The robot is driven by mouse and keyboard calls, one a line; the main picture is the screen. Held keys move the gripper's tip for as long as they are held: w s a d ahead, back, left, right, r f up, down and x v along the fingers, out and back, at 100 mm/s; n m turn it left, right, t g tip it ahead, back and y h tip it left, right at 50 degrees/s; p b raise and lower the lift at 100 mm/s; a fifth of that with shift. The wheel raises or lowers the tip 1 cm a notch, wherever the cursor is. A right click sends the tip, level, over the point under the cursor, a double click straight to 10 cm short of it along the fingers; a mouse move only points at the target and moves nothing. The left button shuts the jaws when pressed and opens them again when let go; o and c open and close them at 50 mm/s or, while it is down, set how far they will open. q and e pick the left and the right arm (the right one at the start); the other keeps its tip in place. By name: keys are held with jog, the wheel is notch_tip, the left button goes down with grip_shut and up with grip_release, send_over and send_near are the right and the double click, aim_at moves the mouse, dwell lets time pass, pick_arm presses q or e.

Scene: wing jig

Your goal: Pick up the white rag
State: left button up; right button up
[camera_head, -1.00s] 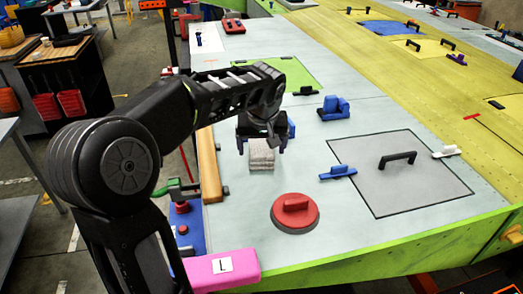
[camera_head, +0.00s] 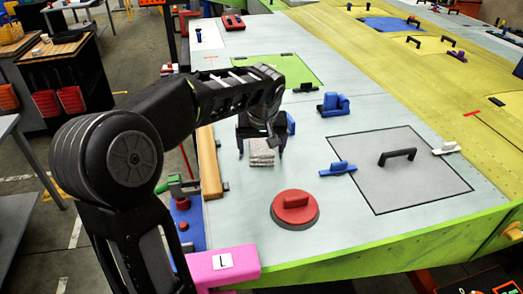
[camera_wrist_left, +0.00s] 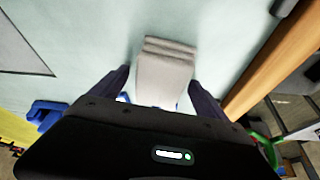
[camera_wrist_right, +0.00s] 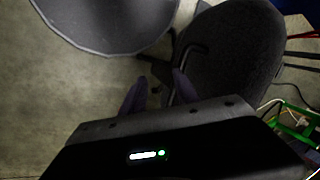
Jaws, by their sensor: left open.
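The folded white rag (camera_head: 261,155) lies on the pale wing panel, left of the grey square hatch. My left gripper (camera_head: 260,156) is above it with its fingers open, one on each side of the rag. In the left wrist view the rag (camera_wrist_left: 164,72) sits between the two spread fingertips (camera_wrist_left: 158,78), with a small gap showing on both sides. I cannot tell how far down the fingers reach. My right gripper (camera_wrist_right: 155,90) shows only in the right wrist view, fingers apart and empty, over the floor near a dark chair.
A red round handle tool (camera_head: 295,209) is in front of the rag. A blue clamp (camera_head: 334,105) and a blue-handled piece (camera_head: 338,168) are to its right. A wooden bar (camera_head: 209,165) runs along the panel's left edge. A grey hatch with a black handle (camera_head: 397,156) lies further right.

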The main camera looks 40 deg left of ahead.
aim_at(262, 145)
pick_arm(q)
jog(key=shift+f, duration=0.1)
jog(key=shift+c, duration=0.2)
jog(key=c, duration=1.4)
notch_tip(262, 145, up, 10)
jog(key=shift+r+b, duration=0.15)
jog(key=shift+b, duration=0.2)
jog(key=o, duration=0.7)
jog(key=c, duration=0.5)
jog(key=shift+c, duration=0.2)
